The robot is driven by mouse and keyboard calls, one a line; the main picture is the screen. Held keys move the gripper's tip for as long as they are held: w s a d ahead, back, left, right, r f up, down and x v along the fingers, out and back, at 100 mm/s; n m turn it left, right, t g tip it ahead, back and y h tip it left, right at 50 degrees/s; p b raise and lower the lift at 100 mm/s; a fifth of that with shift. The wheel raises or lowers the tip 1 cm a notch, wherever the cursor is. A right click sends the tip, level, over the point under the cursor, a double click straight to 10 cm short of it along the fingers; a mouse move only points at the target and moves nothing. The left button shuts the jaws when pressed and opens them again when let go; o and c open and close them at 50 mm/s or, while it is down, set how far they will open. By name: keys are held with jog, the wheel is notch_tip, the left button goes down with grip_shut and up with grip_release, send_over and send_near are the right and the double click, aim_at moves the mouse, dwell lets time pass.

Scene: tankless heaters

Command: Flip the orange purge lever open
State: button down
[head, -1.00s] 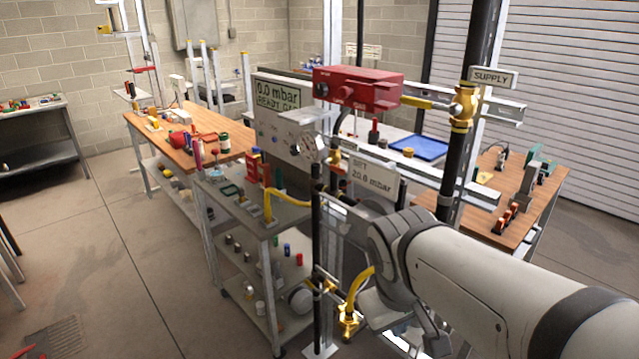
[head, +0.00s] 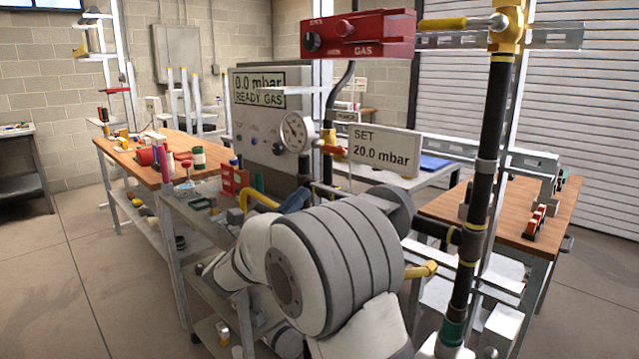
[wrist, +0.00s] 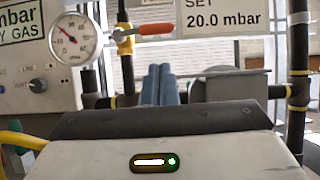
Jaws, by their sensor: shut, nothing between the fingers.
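In the head view the lever (head: 333,149) shows small, right of the round gauge (head: 297,132). My gripper (wrist: 160,68) has two blue fingers pressed together, with nothing between them. Its tips sit below the lever in the wrist picture, with a visible gap. In the head view part of the blue fingers (head: 295,200) shows behind my arm.
A grey panel (head: 262,132) reads "0.0 mbar READY GAS". A red gas box (head: 360,35) hangs above. A black vertical pipe (head: 490,150) with a yellow-handled valve stands right of my arm. A yellow hose (wrist: 20,141) curves at the wrist view's lower left.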

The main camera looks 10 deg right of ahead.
aim_at(327, 147)
jog(key=shift+a+r, duration=0.1)
jog(key=shift+a, duration=0.05)
jog(key=x, duration=1)
jog(key=shift+r, duration=0.1)
jog(key=shift+a+t, duration=0.15)
jog(key=shift+t, duration=0.15)
